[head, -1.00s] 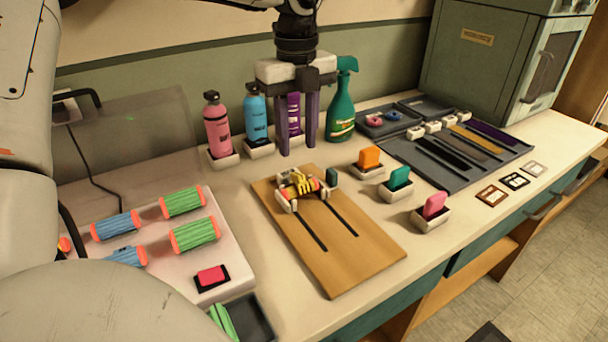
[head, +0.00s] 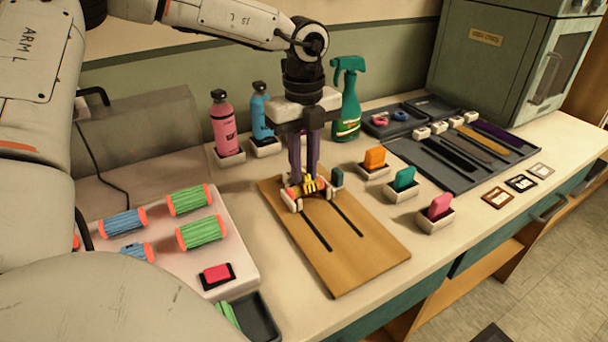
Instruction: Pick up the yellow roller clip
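The yellow roller clip (head: 310,185) sits across a small roller with orange ends, held between white supports at the far end of the wooden board (head: 345,240). My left gripper (head: 304,176) points straight down over it, its purple fingers reaching to the clip's height at its back side. The fingers look close together with a narrow gap. They overlap the clip in the picture, and I cannot tell whether they touch it. My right gripper is not in view.
Pink (head: 224,125) and blue (head: 262,112) bottles and a green spray bottle (head: 347,100) stand behind the board. Orange (head: 375,158), teal (head: 405,178) and pink (head: 440,205) blocks sit in holders to the right. Striped rollers (head: 202,232) lie on a pale tray at left.

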